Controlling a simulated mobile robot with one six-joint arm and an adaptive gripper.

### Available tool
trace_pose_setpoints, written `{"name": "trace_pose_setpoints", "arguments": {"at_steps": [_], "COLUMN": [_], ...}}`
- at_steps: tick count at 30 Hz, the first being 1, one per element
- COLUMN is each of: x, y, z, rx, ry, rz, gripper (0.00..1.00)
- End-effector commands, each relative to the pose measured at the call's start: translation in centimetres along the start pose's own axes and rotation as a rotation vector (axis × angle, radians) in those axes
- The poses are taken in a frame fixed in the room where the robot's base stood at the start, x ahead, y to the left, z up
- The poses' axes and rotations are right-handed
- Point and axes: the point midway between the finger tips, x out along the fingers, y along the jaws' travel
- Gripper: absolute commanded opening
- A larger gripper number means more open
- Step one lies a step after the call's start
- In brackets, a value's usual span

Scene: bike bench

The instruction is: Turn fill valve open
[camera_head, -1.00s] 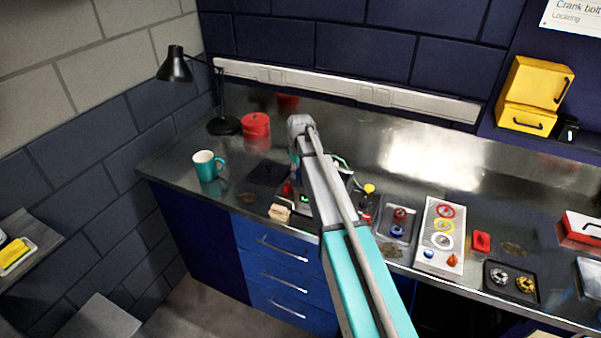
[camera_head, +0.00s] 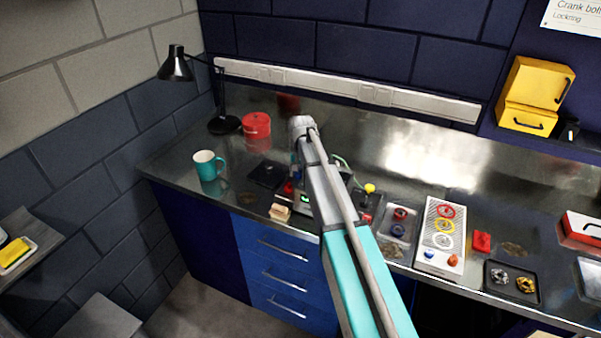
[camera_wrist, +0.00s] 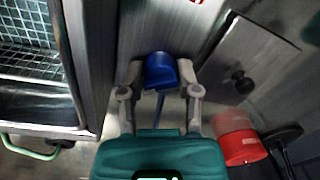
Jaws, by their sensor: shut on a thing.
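A blue valve knob (camera_wrist: 160,72) sits against a grey metal panel (camera_wrist: 100,30) in the wrist view. My gripper (camera_wrist: 160,78) has one finger on each side of the knob and is shut on it. In the head view, my arm covers much of the machine (camera_head: 305,199) with a small green display, and the knob and fingers cannot be made out. How far the valve is turned cannot be told.
A red canister (camera_head: 256,125), a teal mug (camera_head: 209,165) and a black lamp (camera_head: 175,64) stand left on the metal bench. A tray (camera_head: 399,224) and a white board with coloured rings (camera_head: 425,245) lie to the right.

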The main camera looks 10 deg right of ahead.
Motion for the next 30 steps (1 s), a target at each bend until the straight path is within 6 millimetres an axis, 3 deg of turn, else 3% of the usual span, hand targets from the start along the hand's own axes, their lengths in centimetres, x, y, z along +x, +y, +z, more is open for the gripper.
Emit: {"name": "trace_pose_setpoints", "arguments": {"at_steps": [9,23,24,28,30], "x": [-0.01,-0.01,-0.01,-0.01,-0.01], "y": [0.11,0.21,0.22,0.19,0.17], "z": [-0.21,-0.24,-0.23,-0.17,-0.14], "rx": [0.129,0.146,0.146,0.145,0.145], "ry": [0.012,0.013,0.013,0.012,0.011], "rz": [0.001,0.003,0.003,0.003,0.002], "gripper": [0.0,0.0,0.48,0.72,0.76]}}
